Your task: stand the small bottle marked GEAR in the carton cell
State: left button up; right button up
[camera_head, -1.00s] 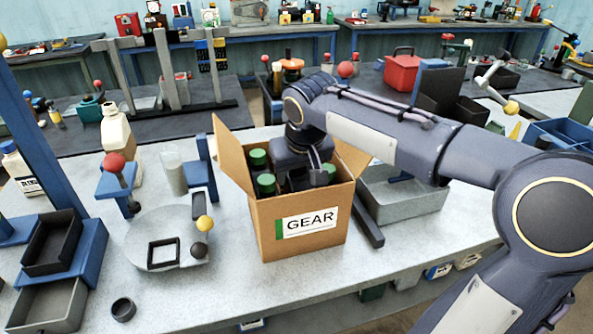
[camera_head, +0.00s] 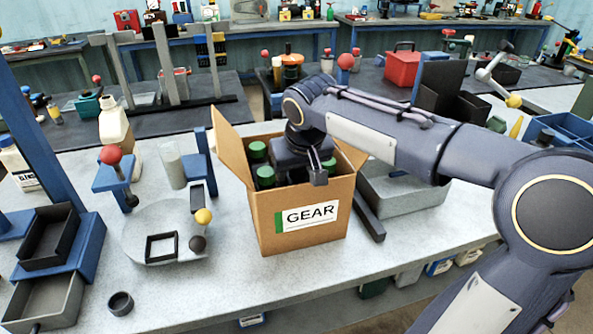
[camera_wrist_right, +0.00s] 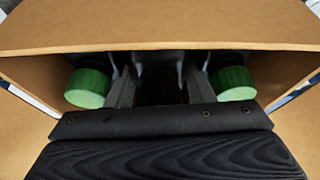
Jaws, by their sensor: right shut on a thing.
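The brown carton (camera_head: 343,220) marked GEAR stands on the bench with its flaps open. Bottles with green caps stand in it; two caps (camera_head: 258,150) (camera_head: 265,176) show on the left and one (camera_head: 328,164) on the right. My right gripper (camera_head: 305,174) reaches down into the carton. In the right wrist view its two fingers (camera_wrist_right: 158,90) lie between a left green cap (camera_wrist_right: 88,87) and a right green cap (camera_wrist_right: 232,83). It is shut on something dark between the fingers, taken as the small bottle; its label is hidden. My left gripper is not in view.
A grey tray (camera_head: 405,205) lies right of the carton. Left of it are a round plate (camera_head: 150,250) with a square frame, a clear cylinder (camera_head: 172,165) and a cream jug (camera_head: 114,128). A black ring (camera_head: 120,303) lies near the front edge. The bench before the carton is clear.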

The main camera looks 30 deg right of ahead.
jog(key=shift+f+b, duration=0.3)
jog(key=shift+f, duration=0.1)
jog(key=o, duration=1.2)
jog(key=shift+c, duration=0.2)
jog(key=shift+s+r, duration=0.1)
jog(key=shift+r, duration=0.3)
jog(key=p+v, duration=0.1)
jog(key=v, duration=0.5)
jog(key=shift+s+r, duration=0.35)
jog(key=shift+r, duration=0.15)
